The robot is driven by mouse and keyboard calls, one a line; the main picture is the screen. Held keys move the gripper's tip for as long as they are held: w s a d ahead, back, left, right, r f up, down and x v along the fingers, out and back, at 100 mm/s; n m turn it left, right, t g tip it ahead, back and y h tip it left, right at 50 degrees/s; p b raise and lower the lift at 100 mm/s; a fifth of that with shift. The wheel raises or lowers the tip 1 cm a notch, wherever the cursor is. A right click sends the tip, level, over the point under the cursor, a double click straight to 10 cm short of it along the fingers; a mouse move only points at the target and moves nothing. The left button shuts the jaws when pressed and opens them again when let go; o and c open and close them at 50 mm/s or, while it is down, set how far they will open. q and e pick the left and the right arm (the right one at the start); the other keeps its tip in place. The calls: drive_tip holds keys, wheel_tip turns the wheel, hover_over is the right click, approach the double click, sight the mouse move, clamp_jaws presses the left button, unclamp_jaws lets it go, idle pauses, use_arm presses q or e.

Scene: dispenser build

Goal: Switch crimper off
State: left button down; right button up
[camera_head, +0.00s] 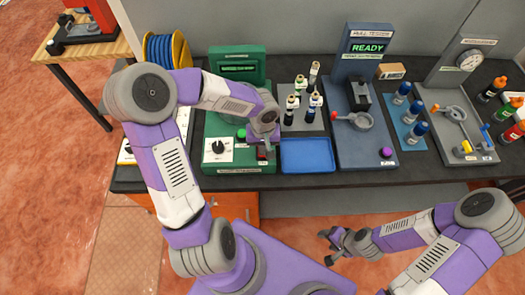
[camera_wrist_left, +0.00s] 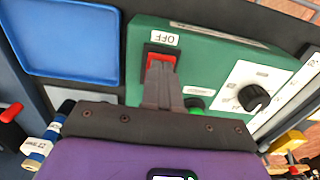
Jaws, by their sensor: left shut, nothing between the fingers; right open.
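The crimper is a green machine (camera_head: 238,65) at the back left of the bench. Its front panel (camera_wrist_left: 205,60) fills the middle of the left wrist view. A red rocker switch (camera_wrist_left: 162,57) sits in a dark frame beside a white label reading OFF. My left gripper (camera_head: 265,150) is shut and empty. In the left wrist view its fingertips (camera_wrist_left: 161,72) are over the red switch and hide part of it. I cannot tell whether they touch it or how the rocker is tilted. My right gripper (camera_head: 330,246) is open, low in front of the bench.
A green button (camera_head: 241,133) and a black dial (camera_head: 217,146) are near the switch. A blue tray (camera_head: 308,155) lies just right of the crimper. Bottles on a grey stand (camera_head: 303,120) and a pull tester reading READY (camera_head: 367,46) stand further right.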

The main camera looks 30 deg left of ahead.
use_arm(q)
drive_tip(key=shift+f, duration=0.2)
drive_tip(key=shift+r, duration=0.1)
drive_tip(key=shift+r+p, duration=2.3)
drive_tip(key=shift+r, duration=1.2)
drive_tip(key=shift+f, duration=0.1)
